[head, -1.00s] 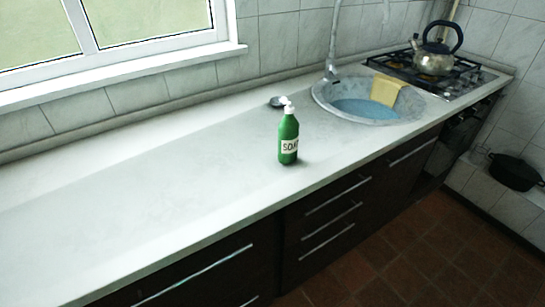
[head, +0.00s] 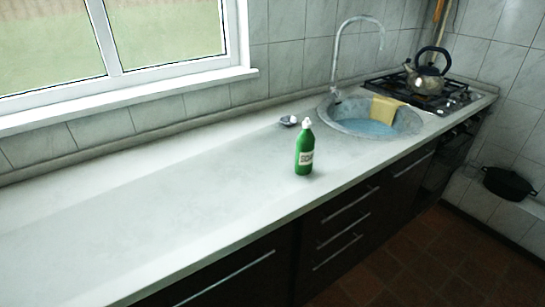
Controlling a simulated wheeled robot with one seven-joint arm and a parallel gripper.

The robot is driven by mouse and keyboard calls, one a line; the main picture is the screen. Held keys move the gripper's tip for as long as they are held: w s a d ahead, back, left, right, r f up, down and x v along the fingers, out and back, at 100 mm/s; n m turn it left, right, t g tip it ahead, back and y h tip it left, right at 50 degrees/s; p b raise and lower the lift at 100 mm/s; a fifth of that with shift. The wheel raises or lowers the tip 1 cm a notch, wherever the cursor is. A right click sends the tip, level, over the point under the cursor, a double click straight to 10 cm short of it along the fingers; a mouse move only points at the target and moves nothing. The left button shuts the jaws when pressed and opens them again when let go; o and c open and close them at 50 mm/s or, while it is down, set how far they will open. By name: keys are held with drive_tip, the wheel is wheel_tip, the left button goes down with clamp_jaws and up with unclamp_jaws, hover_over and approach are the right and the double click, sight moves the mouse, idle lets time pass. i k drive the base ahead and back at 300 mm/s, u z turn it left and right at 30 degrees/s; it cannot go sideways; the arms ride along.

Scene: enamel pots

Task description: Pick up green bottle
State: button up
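The green bottle (head: 304,150) stands upright on the light countertop (head: 150,215), near its front edge. It has a white pump top and a white label that reads like "SOAP". Nothing touches it. My gripper is not in view.
A small dark dish (head: 289,121) lies behind the bottle. To the right are a round sink (head: 345,127) with a yellow cloth (head: 385,108) over its rim, a tap (head: 334,60), and a kettle (head: 427,80) on the stove. The counter left of the bottle is clear.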

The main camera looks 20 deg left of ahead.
sight(305, 145)
drive_tip(key=u, duration=0.1)
drive_tip(key=i, duration=1)
drive_tip(key=z, duration=0.05)
